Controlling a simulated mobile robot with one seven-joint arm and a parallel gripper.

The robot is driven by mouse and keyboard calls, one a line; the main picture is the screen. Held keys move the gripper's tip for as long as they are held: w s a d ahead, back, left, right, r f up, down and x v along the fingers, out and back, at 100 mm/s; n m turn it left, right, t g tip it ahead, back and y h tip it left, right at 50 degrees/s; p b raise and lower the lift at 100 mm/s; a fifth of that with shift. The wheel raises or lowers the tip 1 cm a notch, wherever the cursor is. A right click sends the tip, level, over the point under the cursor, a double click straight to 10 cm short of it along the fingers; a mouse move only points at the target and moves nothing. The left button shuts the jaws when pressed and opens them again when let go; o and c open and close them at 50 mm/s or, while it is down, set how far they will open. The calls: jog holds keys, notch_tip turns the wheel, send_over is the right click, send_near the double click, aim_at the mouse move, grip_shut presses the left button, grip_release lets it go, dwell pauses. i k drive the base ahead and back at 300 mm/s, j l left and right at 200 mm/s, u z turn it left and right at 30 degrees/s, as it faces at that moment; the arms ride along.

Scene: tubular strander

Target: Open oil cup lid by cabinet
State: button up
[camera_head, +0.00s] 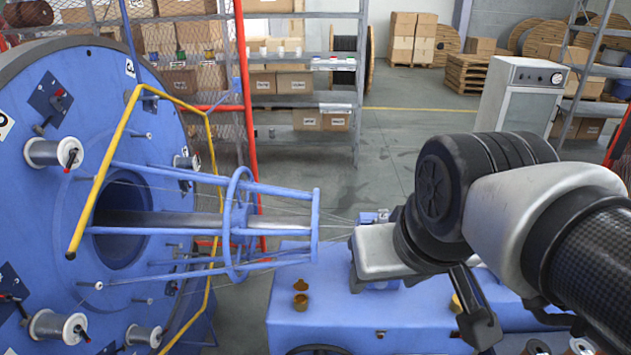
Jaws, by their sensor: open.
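A small brass oil cup (300,302) stands on the blue cabinet top (345,318), left of my arm. A brass round piece (300,285) shows just behind it; I cannot tell whether this is its lid, raised, or a separate part. Another brass piece (456,303) shows farther right, partly hidden by a dark finger of my gripper (512,322). My gripper is open, below my wrist at the right, apart from the left oil cup. My arm hides part of the gripper and the cabinet's right side.
A blue strander wheel (60,190) with spools fills the left. Shelves with boxes (305,118) and a grey-white cabinet (522,95) stand behind. Open floor (400,130) lies between.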

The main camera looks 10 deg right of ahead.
aim_at(455, 298)
jog(key=k+z, duration=0.1)
jog(key=z, duration=0.25)
jog(key=j+u, duration=0.15)
jog(key=u, duration=0.4)
jog(key=l, duration=0.1)
jog(key=i+l+z, duration=0.1)
jog(key=z, duration=0.4)
jog(key=k, duration=0.1)
jog(key=z, duration=0.9)
jog(key=j+z, duration=0.1)
jog(key=k+j, duration=0.05)
